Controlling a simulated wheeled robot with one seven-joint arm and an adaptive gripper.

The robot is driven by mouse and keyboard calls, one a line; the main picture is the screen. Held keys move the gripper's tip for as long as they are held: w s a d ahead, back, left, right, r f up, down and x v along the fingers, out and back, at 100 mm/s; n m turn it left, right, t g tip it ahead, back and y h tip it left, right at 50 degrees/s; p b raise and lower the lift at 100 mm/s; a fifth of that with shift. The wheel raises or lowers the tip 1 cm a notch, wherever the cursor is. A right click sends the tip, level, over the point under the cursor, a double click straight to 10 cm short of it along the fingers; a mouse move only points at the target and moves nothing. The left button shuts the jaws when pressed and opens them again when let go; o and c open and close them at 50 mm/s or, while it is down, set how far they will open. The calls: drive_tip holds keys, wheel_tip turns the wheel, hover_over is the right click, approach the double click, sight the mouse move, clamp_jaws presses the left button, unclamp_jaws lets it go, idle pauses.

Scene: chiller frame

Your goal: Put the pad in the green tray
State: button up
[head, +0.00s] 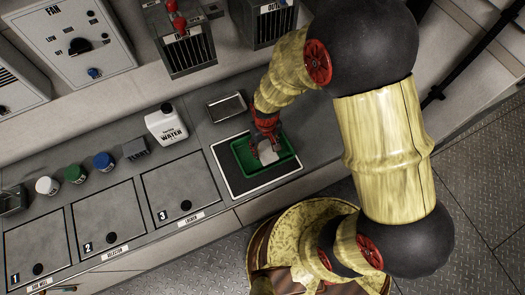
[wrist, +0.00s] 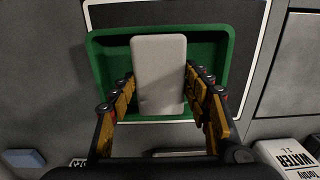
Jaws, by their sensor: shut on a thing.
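The pad (wrist: 158,70) is a light grey rounded rectangle, held between the fingers of my gripper (wrist: 160,95) in the wrist view. The green tray (wrist: 104,70) lies behind the pad in that view, with its rim showing around it. In the head view my gripper (head: 265,140) reaches down over the green tray (head: 243,163), and the pad (head: 268,153) shows pale at the fingertips, over the tray's inside. I cannot tell whether the pad touches the tray floor. The fingers hide part of the tray's far side.
The tray sits on a black, white-edged mat (head: 232,191) on the grey counter. A small metal tray (head: 226,106) and a water jug (head: 167,125) stand nearby. Several small jars and numbered lids lie to the left.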

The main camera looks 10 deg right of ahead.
sight(263, 150)
drive_tip(key=shift+w+a+f, duration=0.2)
drive_tip(key=shift+w+f, duration=0.35)
drive_tip(key=shift+f, duration=0.2)
drive_tip(key=shift+w+a+f+b, duration=0.15)
drive_tip(key=shift+f+b, duration=0.45)
drive_tip(key=shift+f, duration=0.3)
drive_tip(key=shift+w+d+f+b, duration=0.1)
drive_tip(key=shift+f+b, duration=0.5)
drive_tip(key=shift+f, duration=0.3)
drive_tip(key=shift+f, duration=0.15)
drive_tip(key=o, duration=1.3)
